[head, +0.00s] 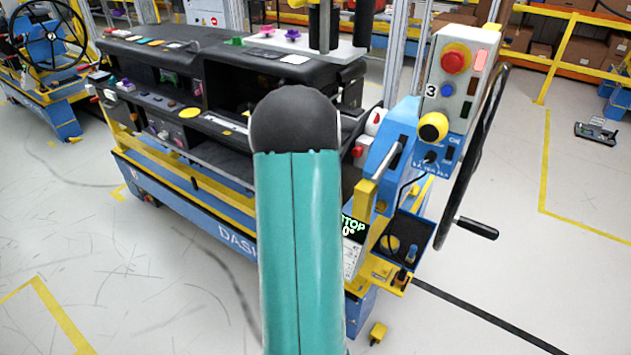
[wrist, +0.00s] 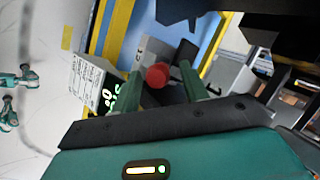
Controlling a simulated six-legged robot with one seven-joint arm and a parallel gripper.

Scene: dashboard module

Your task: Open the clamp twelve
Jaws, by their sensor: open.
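In the wrist view my gripper (wrist: 161,68) is open, with its two green fingers apart. A red round-ended knob or handle (wrist: 157,76) shows between the fingers, beside dark and grey parts. I cannot tell whether a finger touches it. No number twelve is readable, so I cannot tell for sure which part is the clamp. In the head view a small red part (head: 358,152) shows on the right end of the dashboard module, just right of my arm. My teal arm hides the middle of the module, and my gripper is hidden there.
The black dashboard (head: 190,60) lies on a blue and yellow stand. At its right stand a control box (head: 456,75) with a red button and a large black handwheel (head: 470,160). A display (head: 353,228) sits below. White floor is free at the right and front left.

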